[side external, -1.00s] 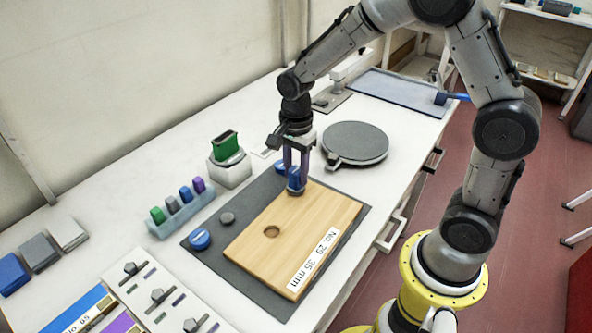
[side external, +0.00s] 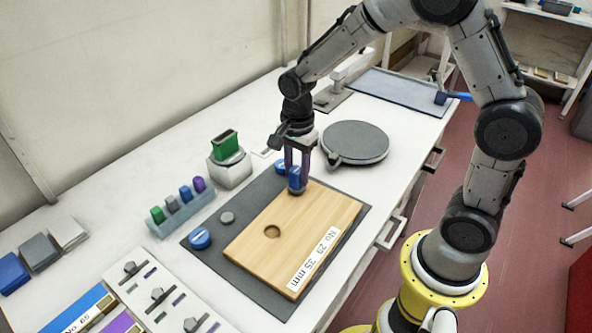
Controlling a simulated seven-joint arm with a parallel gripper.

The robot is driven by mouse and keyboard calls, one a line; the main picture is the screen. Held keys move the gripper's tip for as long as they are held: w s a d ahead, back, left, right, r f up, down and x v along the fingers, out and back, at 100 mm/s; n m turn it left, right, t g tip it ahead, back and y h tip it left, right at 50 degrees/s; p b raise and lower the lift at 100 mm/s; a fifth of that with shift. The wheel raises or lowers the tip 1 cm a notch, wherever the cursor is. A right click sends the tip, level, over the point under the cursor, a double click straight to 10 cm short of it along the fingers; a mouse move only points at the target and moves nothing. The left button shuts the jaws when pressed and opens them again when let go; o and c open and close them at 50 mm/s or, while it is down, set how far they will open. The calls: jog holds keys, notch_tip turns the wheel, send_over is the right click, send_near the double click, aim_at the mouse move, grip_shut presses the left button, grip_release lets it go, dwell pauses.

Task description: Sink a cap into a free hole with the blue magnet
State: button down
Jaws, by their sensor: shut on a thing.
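The wooden board (side external: 262,252) lies on a dark grey mat (side external: 228,257), with one open round hole (side external: 272,232) in its nearer half. My gripper (side external: 296,183) points straight down over the board's far end and is shut on a blue piece (side external: 295,182), which looks like the blue magnet. The blue piece is at or just above the board; what is under it is hidden. A blue disc (side external: 200,238) with a white mark and a small grey disc (side external: 227,217) lie on the mat left of the board. Another blue disc (side external: 281,167) lies behind my gripper.
A rack (side external: 181,212) of coloured pegs and a white block with a green piece (side external: 225,146) stand to the left. A round dark turntable (side external: 355,142) is at the right behind. A white panel with knobs (side external: 160,300) lies at the front left.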

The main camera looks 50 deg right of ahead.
jog(key=shift+s+f, duration=0.1)
jog(key=shift+s, duration=0.1)
jog(key=shift+w+r, duration=0.1)
jog(key=shift+r, duration=3.5)
